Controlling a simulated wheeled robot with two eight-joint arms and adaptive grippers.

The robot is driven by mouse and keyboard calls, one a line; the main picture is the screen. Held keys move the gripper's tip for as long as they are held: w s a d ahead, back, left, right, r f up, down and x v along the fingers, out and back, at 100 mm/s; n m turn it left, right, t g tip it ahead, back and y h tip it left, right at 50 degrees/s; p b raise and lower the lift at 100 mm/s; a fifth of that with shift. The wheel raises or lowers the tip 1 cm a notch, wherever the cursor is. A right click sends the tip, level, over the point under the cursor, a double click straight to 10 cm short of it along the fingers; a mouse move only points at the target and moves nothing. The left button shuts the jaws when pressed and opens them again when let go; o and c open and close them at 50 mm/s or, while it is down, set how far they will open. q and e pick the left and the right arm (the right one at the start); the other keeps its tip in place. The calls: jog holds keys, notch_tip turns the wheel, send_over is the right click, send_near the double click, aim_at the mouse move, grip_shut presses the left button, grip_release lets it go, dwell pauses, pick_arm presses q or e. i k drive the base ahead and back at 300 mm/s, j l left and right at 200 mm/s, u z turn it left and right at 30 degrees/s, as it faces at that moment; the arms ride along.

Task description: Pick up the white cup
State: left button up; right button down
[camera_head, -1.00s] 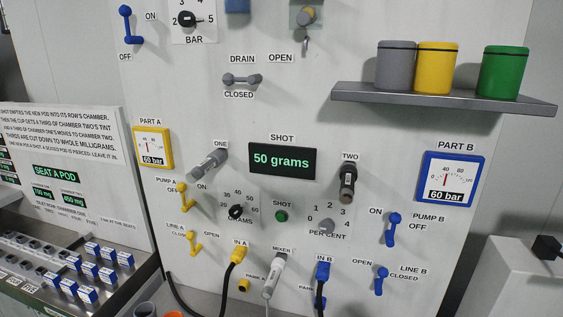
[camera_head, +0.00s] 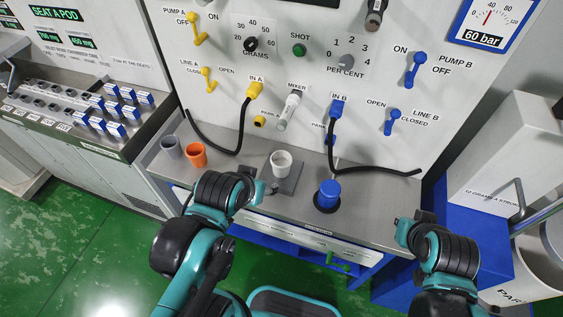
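The white cup (camera_head: 281,163) stands upright on a grey square plate (camera_head: 290,184) on the metal counter, below the mixer nozzle (camera_head: 288,112). My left gripper (camera_head: 265,192) is at the counter's front edge, left of and nearer than the cup, apart from it. My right gripper (camera_head: 402,225) is in front of the counter's right end, well away from the cup. The fingers of both grippers are small and partly hidden by the wrists, so their opening is unclear.
A grey cup (camera_head: 171,148) and an orange cup (camera_head: 196,155) stand at the counter's left. A blue capped item (camera_head: 328,195) stands right of the white cup. A pod rack (camera_head: 75,118) is at far left.

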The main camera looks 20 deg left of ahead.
aim_at(280, 161)
jog(key=j+z, duration=0.4)
jog(key=j, duration=0.2)
jog(key=j+z, duration=0.4)
jog(key=j, duration=0.2)
jog(key=k+j+z, duration=0.1)
jog(key=j+z, duration=0.3)
jog(key=j, duration=0.2)
